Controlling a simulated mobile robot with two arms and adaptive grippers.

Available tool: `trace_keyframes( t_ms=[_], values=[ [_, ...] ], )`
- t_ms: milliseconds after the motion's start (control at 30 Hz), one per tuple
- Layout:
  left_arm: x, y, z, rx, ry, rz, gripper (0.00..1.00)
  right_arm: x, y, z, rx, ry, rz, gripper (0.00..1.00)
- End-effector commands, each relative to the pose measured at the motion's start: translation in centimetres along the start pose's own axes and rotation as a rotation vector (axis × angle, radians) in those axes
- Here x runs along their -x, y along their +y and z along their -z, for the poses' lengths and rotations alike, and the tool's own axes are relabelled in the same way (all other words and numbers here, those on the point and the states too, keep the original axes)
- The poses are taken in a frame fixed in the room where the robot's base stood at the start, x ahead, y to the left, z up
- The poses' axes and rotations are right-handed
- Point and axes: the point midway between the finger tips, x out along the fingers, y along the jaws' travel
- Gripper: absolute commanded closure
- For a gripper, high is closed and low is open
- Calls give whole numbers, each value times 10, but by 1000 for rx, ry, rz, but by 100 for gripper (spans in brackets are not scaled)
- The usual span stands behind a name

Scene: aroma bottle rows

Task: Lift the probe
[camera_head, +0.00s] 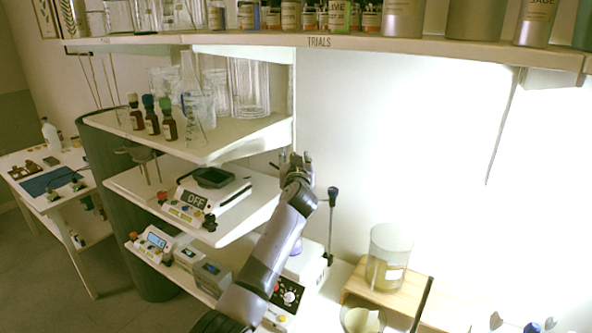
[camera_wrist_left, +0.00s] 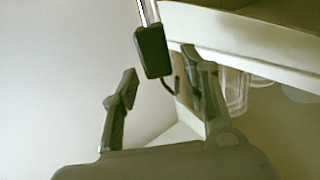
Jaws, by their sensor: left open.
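My left gripper (camera_head: 295,157) is raised at the right end of the shelves, in front of the white wall. It is open and empty; the wrist view shows its two fingers (camera_wrist_left: 163,82) spread apart. A black block on a thin metal rod (camera_wrist_left: 152,50), likely the probe, shows beyond and partly between the fingertips in the wrist view. A dark cable curves beside it. I see no finger closed on it. In the head view I cannot make out the probe clearly near the gripper. My right gripper is not in view.
A stand with a black knob (camera_head: 333,192) rises just right of my arm. Shelves on the left hold glassware, dropper bottles (camera_head: 152,122) and a device marked OFF (camera_head: 195,204). An overhead shelf (camera_head: 330,41) crosses above. A glass cylinder (camera_head: 391,243) stands at lower right.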

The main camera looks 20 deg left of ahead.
Motion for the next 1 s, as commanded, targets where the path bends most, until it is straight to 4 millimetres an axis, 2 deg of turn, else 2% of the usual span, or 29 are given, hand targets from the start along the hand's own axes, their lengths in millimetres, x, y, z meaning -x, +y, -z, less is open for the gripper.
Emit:
trace_keyframes(
  t_ms=[533, 700, 1000],
  values=[
    [86, 0, 0, 3, 0, -2, 58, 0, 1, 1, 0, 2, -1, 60],
    [99, 0, 0, 2, 0, -1, 58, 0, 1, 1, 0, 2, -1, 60],
    [102, 0, 0, 1, -1, 0, 58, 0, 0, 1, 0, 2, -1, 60]
  ],
)
